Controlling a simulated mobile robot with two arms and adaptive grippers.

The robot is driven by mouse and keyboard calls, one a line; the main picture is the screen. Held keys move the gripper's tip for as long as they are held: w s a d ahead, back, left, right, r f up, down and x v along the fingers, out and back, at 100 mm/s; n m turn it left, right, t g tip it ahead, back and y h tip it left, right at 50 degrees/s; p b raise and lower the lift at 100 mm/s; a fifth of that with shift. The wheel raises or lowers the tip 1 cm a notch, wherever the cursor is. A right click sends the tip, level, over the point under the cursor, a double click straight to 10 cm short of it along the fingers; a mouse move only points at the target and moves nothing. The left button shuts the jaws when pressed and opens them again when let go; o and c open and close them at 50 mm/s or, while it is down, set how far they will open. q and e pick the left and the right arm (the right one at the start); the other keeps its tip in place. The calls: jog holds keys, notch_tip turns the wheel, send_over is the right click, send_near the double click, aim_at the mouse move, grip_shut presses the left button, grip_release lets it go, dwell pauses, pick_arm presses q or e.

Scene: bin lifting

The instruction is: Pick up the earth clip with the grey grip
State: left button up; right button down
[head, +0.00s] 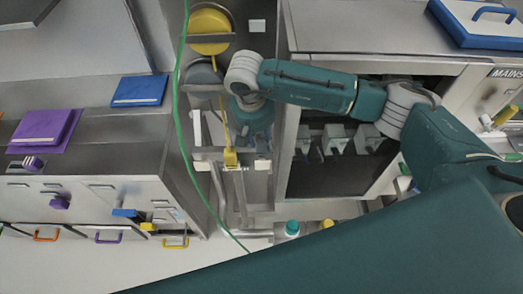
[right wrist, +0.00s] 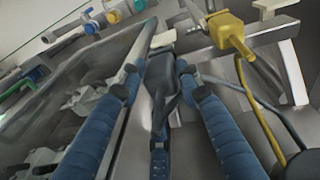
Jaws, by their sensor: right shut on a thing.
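The earth clip with the grey grip (right wrist: 162,78) is between the blue fingers of my right gripper (right wrist: 158,72) in the right wrist view. The fingers are closed on its dark grey grip, and its lower part runs down between them. In the head view my right gripper (head: 262,158) points down at the metal rail, and the grey clip is hidden by the gripper and arm. A clip with a yellow grip (right wrist: 232,32) hangs beside it on the rail; it also shows in the head view (head: 231,158). My left gripper is not in view.
The metal rail (head: 205,154) runs under the gripper. A yellow reel (head: 209,30) and a grey reel (head: 203,75) sit above it. A green cable (head: 177,110) hangs at the left. An open cabinet (head: 335,175) stands right of the rail, drawers (head: 100,200) to the left.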

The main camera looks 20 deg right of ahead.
notch_tip(320, 180, up, 14)
jog(key=b, duration=0.4)
jog(key=shift+f, duration=0.15)
jog(key=shift+s, duration=0.15)
